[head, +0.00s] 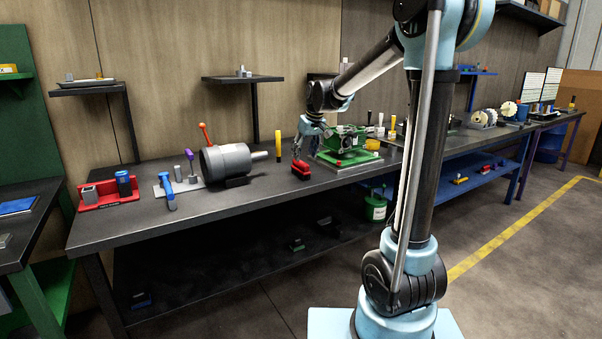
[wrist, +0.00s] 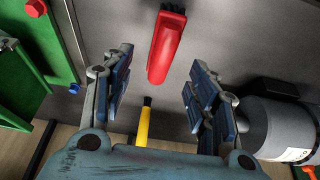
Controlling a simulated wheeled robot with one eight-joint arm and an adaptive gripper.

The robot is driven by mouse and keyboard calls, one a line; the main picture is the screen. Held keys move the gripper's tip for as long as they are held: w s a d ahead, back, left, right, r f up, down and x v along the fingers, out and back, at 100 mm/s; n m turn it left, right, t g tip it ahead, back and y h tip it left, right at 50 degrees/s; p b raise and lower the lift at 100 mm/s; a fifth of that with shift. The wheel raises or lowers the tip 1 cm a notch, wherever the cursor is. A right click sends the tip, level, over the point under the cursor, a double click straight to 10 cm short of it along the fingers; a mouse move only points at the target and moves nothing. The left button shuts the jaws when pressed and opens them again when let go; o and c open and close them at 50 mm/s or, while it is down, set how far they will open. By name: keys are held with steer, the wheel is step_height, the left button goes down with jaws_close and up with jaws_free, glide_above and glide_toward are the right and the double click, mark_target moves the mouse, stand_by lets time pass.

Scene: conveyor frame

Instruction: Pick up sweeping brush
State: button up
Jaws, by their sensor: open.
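A red, long, narrow piece (head: 301,167) that looks like the sweeping brush is on the dark workbench (head: 235,200), near its front edge. In the wrist view the red piece (wrist: 167,45) shows in line with the gap between the two fingers, toward the top of the picture. Whether the fingers reach down beside it cannot be told. Nothing is held.
A green machine (head: 345,148) stands right of my gripper. A yellow upright handle (head: 278,145) and a grey motor (head: 226,161) are to the left. Further left are blue-handled tools (head: 166,190) and a red holder (head: 103,193). The bench front between motor and gripper is clear.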

mark_target(301, 167)
steer(key=shift+x, duration=4.15)
steer(key=shift+s, duration=0.1)
steer(key=c, duration=1.2)
